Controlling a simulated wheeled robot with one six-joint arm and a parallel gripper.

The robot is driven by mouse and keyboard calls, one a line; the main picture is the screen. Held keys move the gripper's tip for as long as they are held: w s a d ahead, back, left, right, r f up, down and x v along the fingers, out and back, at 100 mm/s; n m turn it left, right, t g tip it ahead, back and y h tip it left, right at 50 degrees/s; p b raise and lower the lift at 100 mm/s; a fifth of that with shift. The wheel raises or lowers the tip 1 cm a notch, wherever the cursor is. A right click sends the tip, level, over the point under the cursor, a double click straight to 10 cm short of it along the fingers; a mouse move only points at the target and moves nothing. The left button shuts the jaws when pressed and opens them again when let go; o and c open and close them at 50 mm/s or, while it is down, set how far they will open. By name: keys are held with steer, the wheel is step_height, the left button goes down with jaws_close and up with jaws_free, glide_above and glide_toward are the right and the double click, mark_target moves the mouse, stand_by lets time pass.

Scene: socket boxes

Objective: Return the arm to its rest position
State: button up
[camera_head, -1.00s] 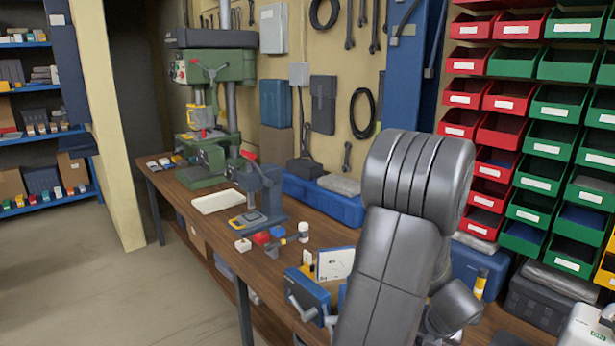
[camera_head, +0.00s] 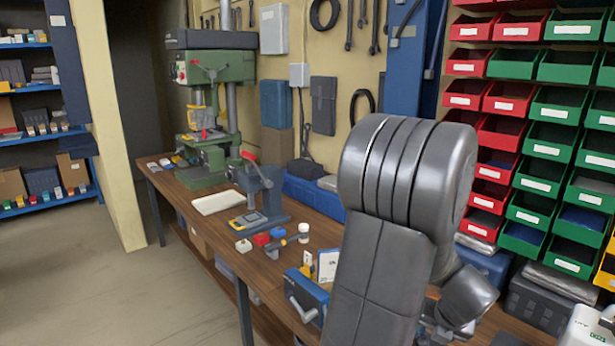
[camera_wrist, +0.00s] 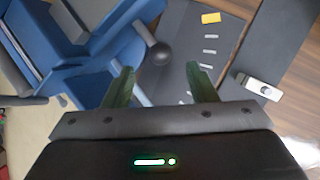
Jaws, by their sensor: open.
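My arm (camera_head: 385,250) rises large in the right middle of the head view, in front of the workbench. Its links hide part of the bench and the wall behind. My gripper (camera_wrist: 158,85) shows in the wrist view with two dark green fingers set wide apart. It is open and nothing is between the fingers. Beyond the fingers in the wrist view are a blue machine part (camera_wrist: 85,45) and a dark ball-ended knob (camera_wrist: 158,54). The fingers are not clearly visible in the head view.
The wooden workbench (camera_head: 262,285) carries a green drill press (camera_head: 207,160), a blue press (camera_head: 262,195), a white tray (camera_head: 217,203) and small blocks. Red and green bins (camera_head: 555,105) fill the right wall. The floor (camera_head: 90,280) at left is clear.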

mark_target(425, 339)
steer(key=v, duration=0.8)
steer(key=b+x, duration=0.1)
steer(key=x, duration=1.4)
steer(key=shift+f, duration=0.1)
steer(key=shift+w+d+n+y+b, duration=0.4)
steer(key=shift+w+d+n+b, duration=0.15)
steer(key=shift+n+b, duration=0.3)
steer(key=shift+w+r, duration=0.1)
steer(key=shift+r, duration=0.1)
steer(key=shift+r, duration=0.1)
steer(key=shift+a, duration=0.1)
